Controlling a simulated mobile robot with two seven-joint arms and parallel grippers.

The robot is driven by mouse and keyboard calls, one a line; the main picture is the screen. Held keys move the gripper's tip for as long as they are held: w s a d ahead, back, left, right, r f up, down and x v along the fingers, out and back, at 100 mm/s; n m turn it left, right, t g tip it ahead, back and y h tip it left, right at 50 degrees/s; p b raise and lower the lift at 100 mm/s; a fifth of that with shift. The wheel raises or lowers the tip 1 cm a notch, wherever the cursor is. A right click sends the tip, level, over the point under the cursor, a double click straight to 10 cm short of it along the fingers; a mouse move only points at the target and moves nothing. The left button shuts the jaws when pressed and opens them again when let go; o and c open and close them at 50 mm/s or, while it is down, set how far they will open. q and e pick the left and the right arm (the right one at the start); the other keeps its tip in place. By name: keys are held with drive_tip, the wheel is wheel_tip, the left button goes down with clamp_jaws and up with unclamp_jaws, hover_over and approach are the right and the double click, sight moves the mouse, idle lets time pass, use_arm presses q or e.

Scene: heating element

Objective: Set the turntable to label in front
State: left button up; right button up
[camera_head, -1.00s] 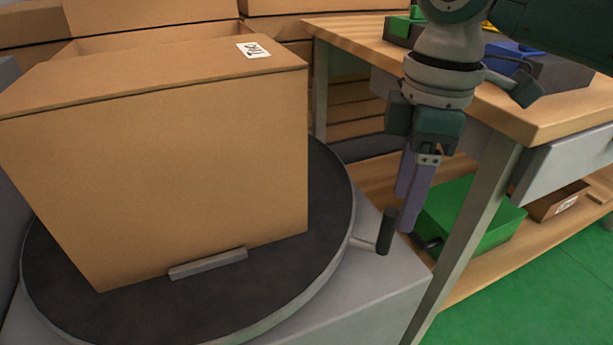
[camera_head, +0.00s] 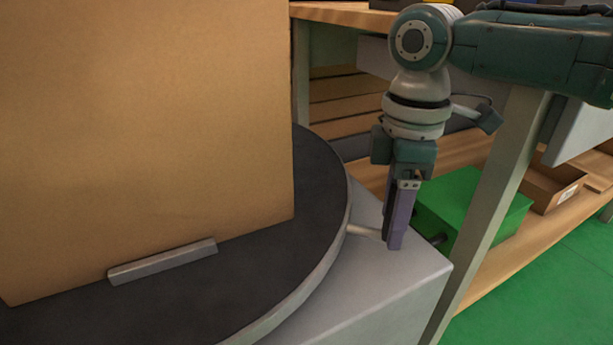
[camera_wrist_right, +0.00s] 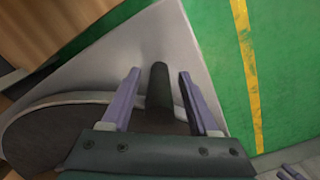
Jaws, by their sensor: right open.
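The dark round turntable (camera_head: 270,270) sits on a grey base, with a large cardboard box (camera_head: 150,130) standing on it. No label shows on the visible box faces now. A light rod (camera_head: 364,231) sticks out from the turntable's right edge toward my right gripper (camera_head: 396,240). In the right wrist view, the dark handle (camera_wrist_right: 159,86) at the rod's end stands between the two purple fingers of my right gripper (camera_wrist_right: 158,88). The fingers are open, with gaps on both sides of the handle.
A wooden workbench (camera_head: 340,14) with a lower shelf stands behind and right. A green box (camera_head: 468,210) and an open cardboard tray (camera_head: 552,187) are on that shelf. The bench leg (camera_head: 490,205) is close to my right gripper. Green floor lies at right.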

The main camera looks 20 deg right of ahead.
drive_tip(key=shift+f, duration=0.35)
clamp_jaws()
idle(0.3)
idle(0.9)
